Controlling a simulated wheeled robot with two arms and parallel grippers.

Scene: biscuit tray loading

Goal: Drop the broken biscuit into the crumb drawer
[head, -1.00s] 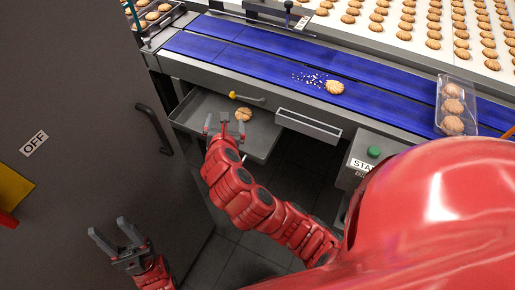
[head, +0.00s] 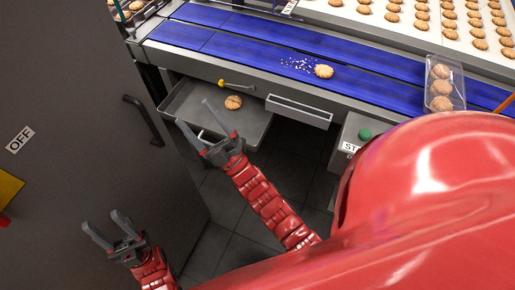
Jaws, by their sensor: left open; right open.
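A brown biscuit (head: 233,102) lies in the open grey drawer (head: 262,128) below the conveyor; it is too small to tell whether it is broken. My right gripper (head: 194,112) is open and empty at the drawer's front left, its fingers over the drawer's front edge and apart from the biscuit. My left gripper (head: 101,219) is open and empty at the lower left, in front of the dark cabinet. Another, paler biscuit (head: 324,71) sits on the blue belt (head: 240,52), with pale crumbs (head: 299,65) beside it.
A yellow-ended lever (head: 235,85) is behind the drawer. A long handle panel (head: 300,110) is right of it. A clear tray (head: 459,100) with three biscuits stands on the belt's right. A green button (head: 365,134) is at the front. The dark cabinet (head: 70,110) fills the left.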

